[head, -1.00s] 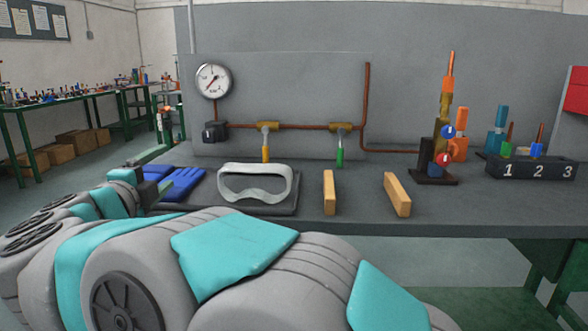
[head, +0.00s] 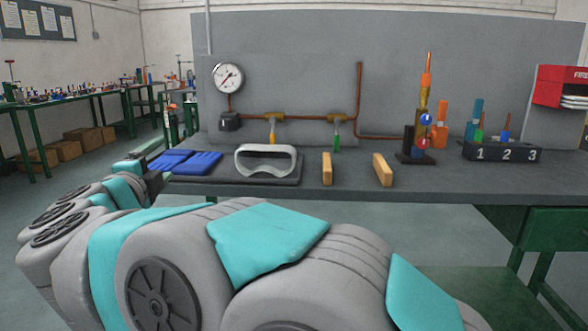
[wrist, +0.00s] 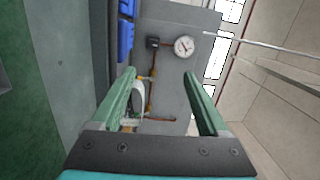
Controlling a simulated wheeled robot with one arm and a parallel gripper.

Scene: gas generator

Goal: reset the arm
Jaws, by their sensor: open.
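My gripper (wrist: 160,95) is open and empty in the wrist view, its two green fingers spread apart. Between and beyond them lie the workbench and its upright grey panel, seen turned on its side. In the head view my arm reaches across the lower left, and the gripper end (head: 143,160) is near the bench's left end, beside the blue gloves (head: 185,162). It appears to hold nothing. Part of the gripper is hidden by the arm's links in the head view.
On the bench (head: 340,186) are white goggles (head: 265,149) on a dark pad, two wooden blocks (head: 327,169), a torch-like stand (head: 417,150) and a numbered holder (head: 502,152). A gauge (head: 228,78) and copper pipe are on the panel. A red box (head: 560,87) hangs at right.

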